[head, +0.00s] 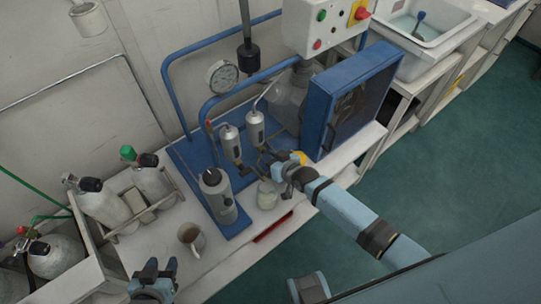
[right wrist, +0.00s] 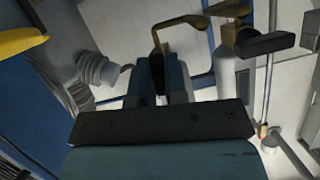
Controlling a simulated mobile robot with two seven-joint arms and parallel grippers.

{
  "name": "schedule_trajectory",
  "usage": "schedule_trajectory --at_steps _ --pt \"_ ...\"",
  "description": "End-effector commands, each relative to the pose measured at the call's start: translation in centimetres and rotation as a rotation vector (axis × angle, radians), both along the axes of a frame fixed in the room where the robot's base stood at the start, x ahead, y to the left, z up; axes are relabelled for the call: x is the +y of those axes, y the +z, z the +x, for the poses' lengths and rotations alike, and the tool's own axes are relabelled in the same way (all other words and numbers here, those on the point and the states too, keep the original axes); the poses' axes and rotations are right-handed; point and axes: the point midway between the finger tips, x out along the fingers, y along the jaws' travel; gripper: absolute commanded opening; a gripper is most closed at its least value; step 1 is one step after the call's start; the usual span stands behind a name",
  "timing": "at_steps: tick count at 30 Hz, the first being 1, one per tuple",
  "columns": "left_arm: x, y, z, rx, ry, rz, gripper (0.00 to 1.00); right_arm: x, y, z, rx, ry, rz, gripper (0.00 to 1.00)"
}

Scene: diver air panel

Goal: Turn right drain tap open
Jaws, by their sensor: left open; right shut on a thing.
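Two grey filter cylinders stand side by side on the blue panel, the right one (head: 255,128) and the left one (head: 231,143), with small drain taps below them. My right gripper (head: 272,168) is at the tap area below the right cylinder and hides most of the right drain tap. In the right wrist view my right gripper's fingers (right wrist: 160,78) are shut on the end of a brass tap lever (right wrist: 182,22). A second tap with a black handle (right wrist: 265,43) is beside it, apart from the fingers. My left gripper (head: 153,272) is open and empty at the lower left.
A glass jar (head: 266,196) stands just below my right gripper. A grey canister (head: 217,194), a mug (head: 191,238) and a red bar (head: 273,227) are nearby. A blue box (head: 347,98) stands close on the right. Gas cylinders (head: 103,203) fill the left.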

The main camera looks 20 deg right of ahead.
Motion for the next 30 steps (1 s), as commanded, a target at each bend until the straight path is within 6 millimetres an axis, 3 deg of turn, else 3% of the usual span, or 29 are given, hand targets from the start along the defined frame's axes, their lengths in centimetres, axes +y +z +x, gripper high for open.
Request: schedule_trajectory --at_steps 9,10,12,13,23,30 --pt "-0.2 0.1 0.0 -0.002 0.001 -0.005 0.43 0.0 -0.1 0.0 0.000 0.000 0.000 0.00" --pt "-0.2 0.1 0.0 -0.002 0.001 -0.005 0.43 0.0 -0.1 0.0 0.000 0.000 0.000 0.20" --pt "-0.2 0.1 0.0 -0.002 0.001 -0.005 0.43 0.0 -0.1 0.0 0.000 0.000 0.000 0.36" --pt "-0.2 0.1 0.0 -0.002 0.002 -0.005 0.43 0.0 -0.1 0.0 0.000 0.000 0.000 0.39" --pt "-0.2 0.2 0.0 -0.002 0.002 -0.005 0.43 -0.2 0.1 -0.4 0.001 0.000 0.000 0.39" --pt "-0.2 0.6 0.1 -0.006 0.002 -0.003 0.43 -1.7 1.6 -3.9 0.002 0.000 0.000 0.39"
